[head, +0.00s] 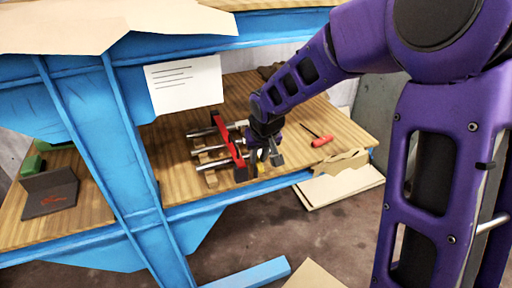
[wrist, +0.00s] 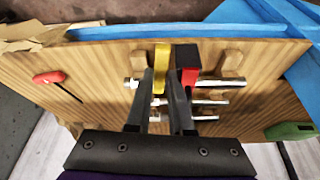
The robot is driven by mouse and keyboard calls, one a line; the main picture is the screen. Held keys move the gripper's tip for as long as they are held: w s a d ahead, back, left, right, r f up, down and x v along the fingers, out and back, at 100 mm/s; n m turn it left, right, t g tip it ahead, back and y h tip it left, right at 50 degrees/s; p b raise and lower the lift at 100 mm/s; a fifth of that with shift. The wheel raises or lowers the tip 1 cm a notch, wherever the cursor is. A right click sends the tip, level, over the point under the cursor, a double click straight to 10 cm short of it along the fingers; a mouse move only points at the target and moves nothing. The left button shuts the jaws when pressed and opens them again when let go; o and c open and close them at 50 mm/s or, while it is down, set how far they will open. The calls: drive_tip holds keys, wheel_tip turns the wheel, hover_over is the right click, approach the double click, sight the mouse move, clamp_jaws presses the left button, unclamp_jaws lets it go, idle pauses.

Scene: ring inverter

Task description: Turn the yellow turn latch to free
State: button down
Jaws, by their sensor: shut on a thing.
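The yellow turn latch (wrist: 161,55) is a narrow upright bar in the wrist view, left of a red part with a black end (wrist: 188,65). My gripper (wrist: 159,76) has one finger on each side of the latch and is shut on it. In the head view my gripper (head: 265,158) points down at the wooden shelf, and only a small bit of the yellow latch (head: 262,169) shows below it.
A red frame (head: 229,145) with several metal rods (head: 203,132) stands just left of my gripper. A red-handled screwdriver (head: 321,140) lies to the right. Cardboard (head: 340,180) is at the front edge, and a blue post (head: 115,140) stands left.

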drive_tip(key=shift+w+d+r+n+y+p, duration=0.1)
drive_tip(key=shift+d+n+y+p, duration=0.15)
drive_tip(key=shift+n+p, duration=0.6)
drive_tip(key=c, duration=0.8)
unclamp_jaws()
